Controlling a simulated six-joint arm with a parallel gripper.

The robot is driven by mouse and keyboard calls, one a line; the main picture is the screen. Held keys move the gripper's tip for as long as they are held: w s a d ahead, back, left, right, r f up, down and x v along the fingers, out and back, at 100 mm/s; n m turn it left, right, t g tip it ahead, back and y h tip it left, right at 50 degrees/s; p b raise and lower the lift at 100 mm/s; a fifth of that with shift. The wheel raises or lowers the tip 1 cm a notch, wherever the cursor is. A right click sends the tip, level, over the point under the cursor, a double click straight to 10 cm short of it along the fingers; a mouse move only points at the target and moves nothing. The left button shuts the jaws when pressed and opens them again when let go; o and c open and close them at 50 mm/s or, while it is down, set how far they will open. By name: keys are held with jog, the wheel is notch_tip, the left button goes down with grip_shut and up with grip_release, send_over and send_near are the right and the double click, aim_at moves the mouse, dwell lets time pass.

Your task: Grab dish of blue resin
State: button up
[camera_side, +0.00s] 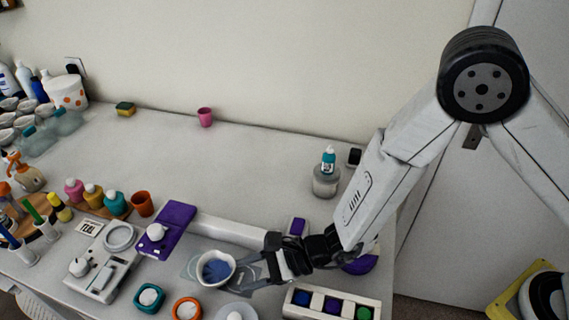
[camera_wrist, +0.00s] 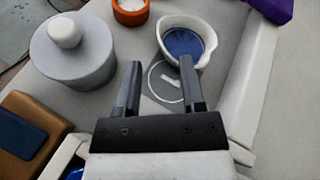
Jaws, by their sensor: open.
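A white dish of blue resin (camera_side: 216,269) stands on the table in the side view, just left of my gripper (camera_side: 245,274). In the wrist view the dish (camera_wrist: 187,41) has a pouring lip and blue resin in its bottom. My gripper (camera_wrist: 160,77) is open and empty there. Its right fingertip reaches the near edge of the dish, though I cannot tell if they touch. The left fingertip is apart from the dish, to its left. A clear flat piece with a ring mark (camera_wrist: 168,82) lies between the fingers and the dish.
A grey lidded pot (camera_wrist: 72,50) stands left of my fingers. An orange ring-shaped cup (camera_wrist: 130,10) is beyond it. A tray of coloured blocks (camera_side: 332,303) lies near my wrist. A scale (camera_side: 103,262) and purple mat (camera_side: 166,229) are left of the dish.

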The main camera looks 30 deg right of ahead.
aim_at(217, 271)
jog(key=shift+w+a+f, duration=0.15)
jog(key=shift+a, duration=0.2)
jog(key=shift+x, duration=2.55)
grip_shut()
